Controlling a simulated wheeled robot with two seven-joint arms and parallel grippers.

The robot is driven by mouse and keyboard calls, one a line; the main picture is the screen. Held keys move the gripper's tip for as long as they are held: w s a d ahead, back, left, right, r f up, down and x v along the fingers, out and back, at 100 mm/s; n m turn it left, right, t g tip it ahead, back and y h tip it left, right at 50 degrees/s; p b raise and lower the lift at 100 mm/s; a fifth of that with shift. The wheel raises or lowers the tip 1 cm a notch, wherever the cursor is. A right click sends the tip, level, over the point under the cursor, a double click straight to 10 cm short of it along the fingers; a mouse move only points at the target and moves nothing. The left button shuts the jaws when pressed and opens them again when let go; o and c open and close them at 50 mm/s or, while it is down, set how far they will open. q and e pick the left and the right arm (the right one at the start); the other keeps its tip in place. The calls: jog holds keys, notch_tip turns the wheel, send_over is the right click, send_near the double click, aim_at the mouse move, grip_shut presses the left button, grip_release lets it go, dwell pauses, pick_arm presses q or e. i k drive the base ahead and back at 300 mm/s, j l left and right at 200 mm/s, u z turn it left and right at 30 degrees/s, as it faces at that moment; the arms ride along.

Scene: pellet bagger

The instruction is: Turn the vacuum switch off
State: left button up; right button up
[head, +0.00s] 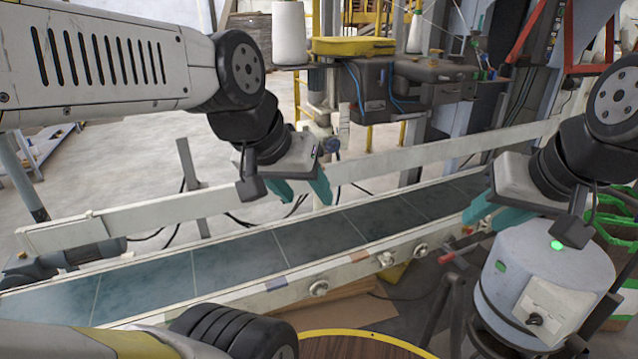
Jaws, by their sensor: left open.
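The vacuum (515,262) is a grey-blue drum at the lower right, with a lit green light on its top. Its switch (535,319) is a small dark knob on a pale plate on the front side; its exact setting is too small to read. My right gripper (492,214), with teal fingers, is above and left of the vacuum's top, apart from the switch. Its finger gap is not clear from this angle. My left gripper (302,192) is open and empty above the conveyor's far rail, well left of the vacuum.
A conveyor (330,237) with a dark teal belt and pale side rails runs across the middle. A sewing machine head (390,80) and a white thread cone (289,32) stand behind it. A round yellow-rimmed brown top (350,346) is at the front, and green crates (612,220) are at right.

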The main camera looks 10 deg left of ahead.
aim_at(536, 318)
jog(key=l+z, duration=0.2)
jog(key=z, duration=1.05)
